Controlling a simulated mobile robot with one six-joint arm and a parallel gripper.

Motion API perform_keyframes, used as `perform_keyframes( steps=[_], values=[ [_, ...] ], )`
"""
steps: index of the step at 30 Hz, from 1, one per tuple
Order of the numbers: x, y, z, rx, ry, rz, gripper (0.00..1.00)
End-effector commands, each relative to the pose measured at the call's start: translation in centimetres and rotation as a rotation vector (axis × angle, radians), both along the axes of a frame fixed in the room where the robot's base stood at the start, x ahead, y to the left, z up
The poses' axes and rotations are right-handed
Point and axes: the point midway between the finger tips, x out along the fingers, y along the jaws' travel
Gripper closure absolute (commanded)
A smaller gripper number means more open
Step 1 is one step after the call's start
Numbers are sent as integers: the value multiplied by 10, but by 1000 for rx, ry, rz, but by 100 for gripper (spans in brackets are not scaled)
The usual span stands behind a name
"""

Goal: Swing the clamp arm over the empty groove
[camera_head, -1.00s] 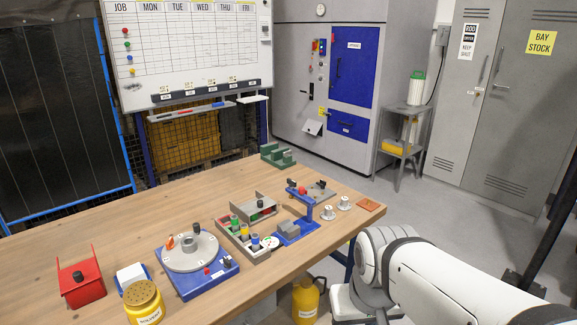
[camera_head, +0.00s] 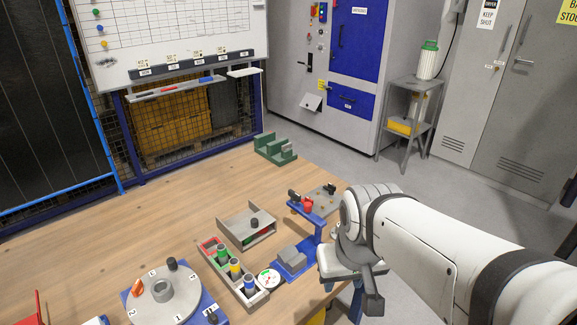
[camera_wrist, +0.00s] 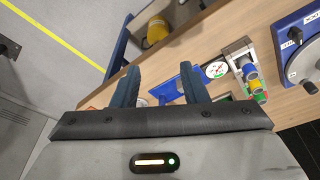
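The rotary jig is a grey disc (camera_head: 163,302) marked with numbers, on a blue base (camera_head: 213,309) at the table's front left. It has a black knob (camera_head: 172,264) and an orange piece (camera_head: 137,287) at its rim. The disc also shows at the right edge of the wrist view (camera_wrist: 303,66). I cannot make out which part is the clamp arm or which groove is empty.
A raised blue fixture (camera_head: 320,209) with a red knob stands near my arm. Left of it are a grey open box (camera_head: 232,229) and a tray with coloured cylinders (camera_head: 239,290). A green block (camera_head: 274,151) stands at the back. The table's left middle is clear.

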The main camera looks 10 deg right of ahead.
Motion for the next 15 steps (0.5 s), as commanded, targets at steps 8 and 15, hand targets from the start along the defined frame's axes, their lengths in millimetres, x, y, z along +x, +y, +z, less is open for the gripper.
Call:
perform_keyframes(
  steps=[8, 15],
  values=[
    [51, 7, 31, -7, 44, 41, 60],
    [153, 9, 60, -15, 126, 109, 60]
  ],
)
